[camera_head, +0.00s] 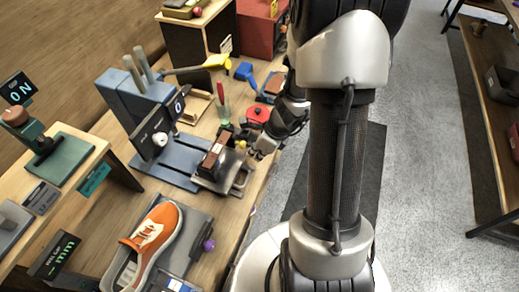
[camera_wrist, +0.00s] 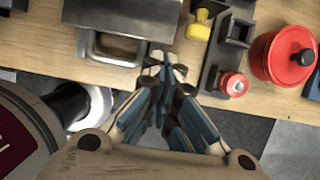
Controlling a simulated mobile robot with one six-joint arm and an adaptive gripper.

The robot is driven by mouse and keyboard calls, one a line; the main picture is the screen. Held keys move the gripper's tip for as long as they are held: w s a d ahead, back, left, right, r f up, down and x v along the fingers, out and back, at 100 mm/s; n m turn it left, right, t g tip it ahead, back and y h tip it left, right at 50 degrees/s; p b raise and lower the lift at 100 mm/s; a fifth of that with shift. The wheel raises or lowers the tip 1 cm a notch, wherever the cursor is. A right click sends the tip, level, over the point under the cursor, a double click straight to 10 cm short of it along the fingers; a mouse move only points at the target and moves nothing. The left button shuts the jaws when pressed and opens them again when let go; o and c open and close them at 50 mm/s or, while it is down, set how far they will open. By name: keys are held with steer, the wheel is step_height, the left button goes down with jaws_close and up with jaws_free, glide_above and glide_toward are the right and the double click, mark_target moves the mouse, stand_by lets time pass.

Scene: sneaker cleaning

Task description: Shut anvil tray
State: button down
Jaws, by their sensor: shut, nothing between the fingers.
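The anvil tray (camera_head: 236,188) is a grey metal slide with a brown block (camera_head: 213,158) standing on it. It sticks out from the base of the blue press (camera_head: 137,100) toward the table's front edge. In the wrist view its looped metal handle (camera_wrist: 108,58) is at the upper left, beneath a dark slab. My gripper (camera_head: 255,153) is at the table edge, just right of the tray. In the wrist view my gripper (camera_wrist: 165,68) has its fingertips together and empty, close to the handle's right side. I cannot tell whether they touch it.
A yellow knob (camera_wrist: 199,26), a dark fixture with a red-and-white knob (camera_wrist: 233,85) and a red lidded pot (camera_wrist: 284,56) stand right of my fingertips. An orange sneaker (camera_head: 155,237) lies on a grey tray in front. The floor beyond the table edge is open.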

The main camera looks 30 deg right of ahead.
mark_target(238, 157)
steer(key=b+x, duration=0.1)
steer(key=x, duration=0.3)
steer(key=shift+w+a+r, duration=0.25)
steer(key=shift+w+a, duration=0.15)
steer(key=shift+w, duration=0.15)
steer(key=shift+w+a+r, duration=0.2)
steer(key=shift+w+a, duration=0.2)
steer(key=shift+w, duration=0.15)
steer(key=shift+w+a, duration=0.3)
steer(key=shift+w, duration=0.15)
steer(key=shift+w+p, duration=0.1)
steer(key=shift+p, duration=0.25)
